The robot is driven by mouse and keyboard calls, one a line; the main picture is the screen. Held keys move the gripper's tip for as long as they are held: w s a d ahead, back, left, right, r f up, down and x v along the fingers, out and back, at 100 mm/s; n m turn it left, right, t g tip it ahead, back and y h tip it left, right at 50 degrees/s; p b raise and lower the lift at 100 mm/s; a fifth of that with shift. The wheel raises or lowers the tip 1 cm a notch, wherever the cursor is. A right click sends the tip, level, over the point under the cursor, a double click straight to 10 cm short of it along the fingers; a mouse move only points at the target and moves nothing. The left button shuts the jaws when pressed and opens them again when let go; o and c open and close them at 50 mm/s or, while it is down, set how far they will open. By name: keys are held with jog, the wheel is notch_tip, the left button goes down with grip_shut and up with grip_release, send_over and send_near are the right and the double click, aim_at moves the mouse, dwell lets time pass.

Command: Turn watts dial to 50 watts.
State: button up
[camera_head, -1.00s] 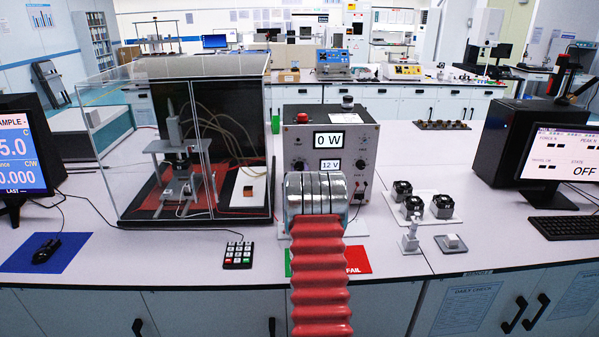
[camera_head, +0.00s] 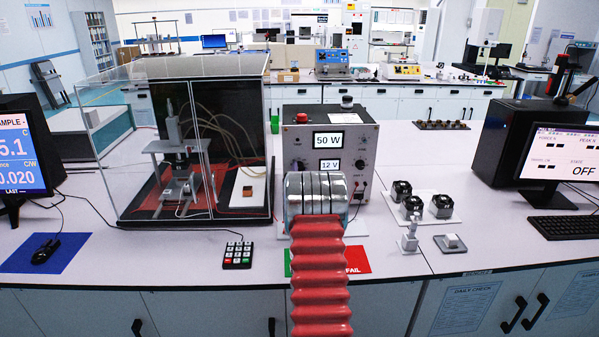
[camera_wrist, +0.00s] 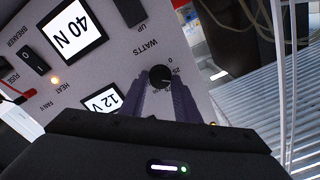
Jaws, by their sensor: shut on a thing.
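The watts dial (camera_wrist: 160,77) is a small black round knob on the power supply's light panel. In the wrist view my gripper (camera_wrist: 163,90) is shut on the knob, with one dark finger on each side. The lower display (camera_head: 329,165) reads 12 V. My gripper is hidden behind my arm in the head view.
A clear-walled test enclosure (camera_head: 235,160) stands left of the supply. Several black fan units (camera_head: 411,206) sit on a white plate to the right. A black keypad (camera_head: 238,254) and a red FAIL mat (camera_head: 358,260) lie near the front. Open bench lies between keypad and blue mat.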

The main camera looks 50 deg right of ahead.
jog(key=shift+s+f+m, duration=0.1)
jog(key=shift+m, duration=1.2)
jog(key=shift+d, duration=0.1)
jog(key=o, duration=1)
jog(key=shift+o, duration=0.2)
jog(key=v, duration=1.4)
